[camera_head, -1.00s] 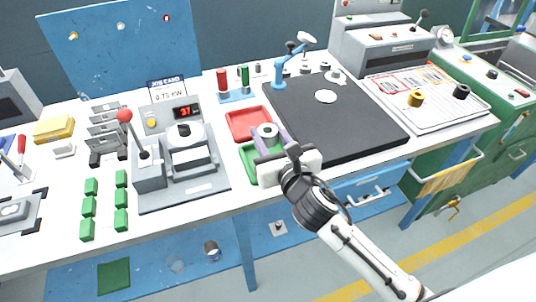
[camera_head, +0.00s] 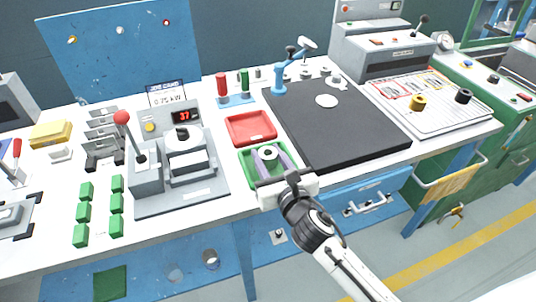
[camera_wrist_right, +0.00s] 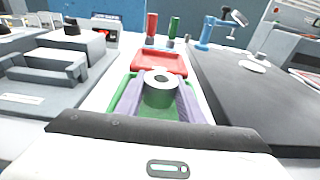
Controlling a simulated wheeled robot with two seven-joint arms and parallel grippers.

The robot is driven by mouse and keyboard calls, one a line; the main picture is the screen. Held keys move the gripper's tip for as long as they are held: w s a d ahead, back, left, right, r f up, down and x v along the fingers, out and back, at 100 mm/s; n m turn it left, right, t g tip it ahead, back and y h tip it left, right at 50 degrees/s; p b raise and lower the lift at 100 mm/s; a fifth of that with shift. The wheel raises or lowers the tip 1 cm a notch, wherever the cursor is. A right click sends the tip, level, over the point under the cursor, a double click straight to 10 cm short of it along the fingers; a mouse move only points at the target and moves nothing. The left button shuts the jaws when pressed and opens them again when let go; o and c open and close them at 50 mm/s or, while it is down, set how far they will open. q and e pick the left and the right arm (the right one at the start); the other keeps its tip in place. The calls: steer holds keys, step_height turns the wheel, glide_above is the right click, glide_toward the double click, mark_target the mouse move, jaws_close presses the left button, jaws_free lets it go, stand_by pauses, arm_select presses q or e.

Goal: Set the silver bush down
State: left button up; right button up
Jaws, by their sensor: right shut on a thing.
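The silver bush (camera_head: 268,153) is a short grey ring with a dark hole. It also shows in the right wrist view (camera_wrist_right: 160,88), upright between two purple fingers. My right gripper (camera_head: 269,157) is shut on it, over the green tray (camera_head: 246,170) at the bench's front. The bush appears low, within the tray's outline; I cannot tell whether it touches the tray floor. My left gripper is not in view.
A red tray (camera_head: 251,127) lies just behind the green one. A black mat (camera_head: 345,125) is close on the right. A grey tester with a lever (camera_head: 180,165) stands on the left. Several green blocks (camera_head: 84,212) are farther left.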

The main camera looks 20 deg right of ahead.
steer(key=shift+f, duration=0.1)
steer(key=o, duration=1.2)
steer(key=shift+o, duration=0.2)
steer(key=s+r, duration=0.3)
steer(key=s, duration=0.9)
steer(key=shift+d, duration=0.2)
